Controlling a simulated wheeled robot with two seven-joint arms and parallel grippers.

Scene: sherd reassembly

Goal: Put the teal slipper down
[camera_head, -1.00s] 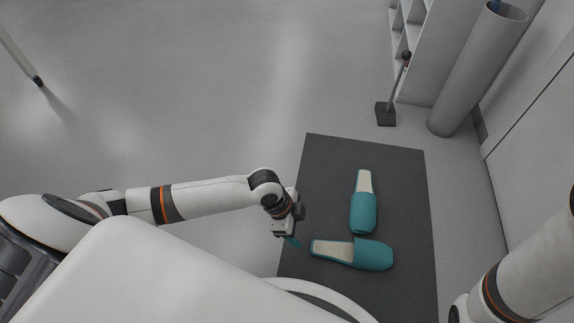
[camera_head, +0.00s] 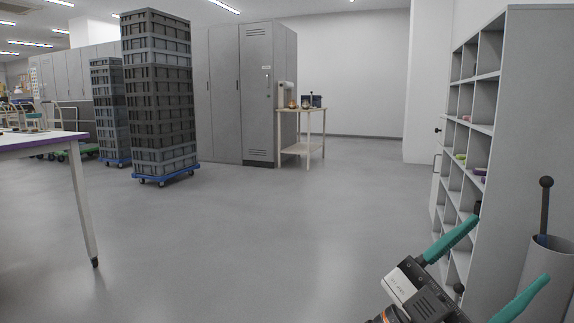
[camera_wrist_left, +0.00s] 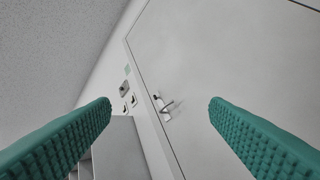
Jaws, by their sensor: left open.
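No teal slipper shows in either view now. My left gripper (camera_head: 511,248) is raised at the lower right of the head view, its two teal fingers spread wide with nothing between them. In the left wrist view the ribbed teal fingers (camera_wrist_left: 160,103) stand far apart and hold nothing. My right gripper is out of view, and so is the dark mat.
A cubby shelf (camera_head: 507,110) stands at the right, beside a grey cylindrical bin (camera_head: 548,272) with a dark-knobbed rod. Stacked crates (camera_head: 160,100), grey lockers (camera_head: 257,90) and a white table (camera_head: 40,142) stand farther off. The middle floor is clear. The wrist view faces a door handle (camera_wrist_left: 165,106).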

